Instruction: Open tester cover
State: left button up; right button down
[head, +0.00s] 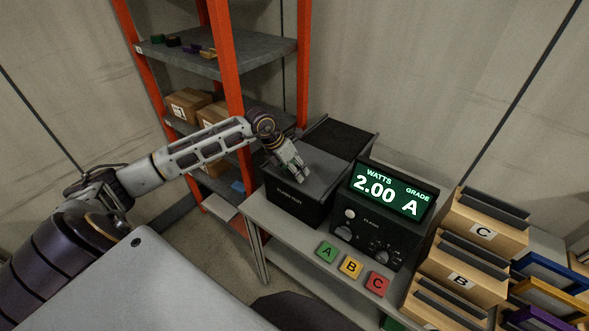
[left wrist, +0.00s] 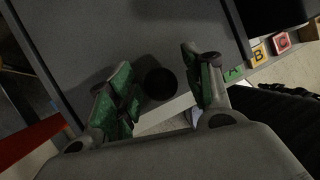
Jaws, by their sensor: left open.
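The tester (head: 297,205) is a dark grey box with white lettering on its front, standing on the bench left of the lit display. Its flat grey cover (head: 325,172) lies level on top, with a darker textured panel (head: 341,136) behind it. My left gripper (head: 297,172) is over the cover's front left part. In the left wrist view, my left gripper (left wrist: 158,82) is open, with green-padded fingers apart. A round black knob (left wrist: 160,84) near the cover's edge (left wrist: 213,89) shows between them; no contact is visible. My right gripper is not in view.
A display unit (head: 378,215) reading 2.00 watts, grade A, stands close right of the tester. Green, yellow (head: 350,266) and red lettered blocks lie at the bench front. Lettered bins (head: 475,232) stand at right. An orange-framed shelf (head: 232,60) with cartons is behind my left arm.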

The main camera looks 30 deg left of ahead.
pick_arm(q)
grip_shut()
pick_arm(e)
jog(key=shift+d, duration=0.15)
pick_arm(q)
jog(key=shift+w, duration=0.1)
